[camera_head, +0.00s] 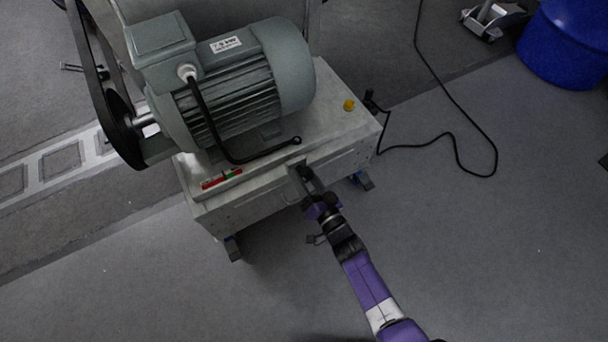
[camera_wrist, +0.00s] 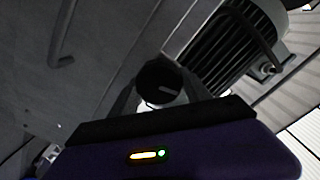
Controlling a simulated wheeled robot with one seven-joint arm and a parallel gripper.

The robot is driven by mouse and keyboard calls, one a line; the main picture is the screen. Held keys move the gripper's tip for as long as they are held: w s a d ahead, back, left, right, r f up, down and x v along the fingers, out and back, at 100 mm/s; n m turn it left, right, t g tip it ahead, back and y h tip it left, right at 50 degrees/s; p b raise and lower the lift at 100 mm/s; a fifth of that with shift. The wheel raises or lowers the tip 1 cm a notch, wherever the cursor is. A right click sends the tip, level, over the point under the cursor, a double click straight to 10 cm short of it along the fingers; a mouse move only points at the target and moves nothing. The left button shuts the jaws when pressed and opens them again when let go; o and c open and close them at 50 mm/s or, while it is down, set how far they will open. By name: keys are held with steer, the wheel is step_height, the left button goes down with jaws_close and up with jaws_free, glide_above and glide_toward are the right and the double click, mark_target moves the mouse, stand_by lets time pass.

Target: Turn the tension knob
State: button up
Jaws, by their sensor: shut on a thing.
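In the head view my gripper (camera_head: 306,184) reaches the front face of the grey machine base (camera_head: 335,128), and the knob is mostly hidden there by the gripper and wrist.
A grey motor (camera_head: 240,85) with a belt and pulley (camera_head: 122,130) stands on the base. A black cable (camera_head: 452,137) lies on the floor. A blue drum (camera_head: 568,45) stands far right. Floor right of my arm is clear.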

steer(key=shift+f+m, duration=0.1)
steer(key=shift+m, duration=1.2)
steer(key=o, duration=1.4)
steer(key=p+v, duration=0.4)
steer(key=v, duration=0.3)
steer(key=shift+s+d, duration=0.25)
steer(key=shift+s, duration=0.1)
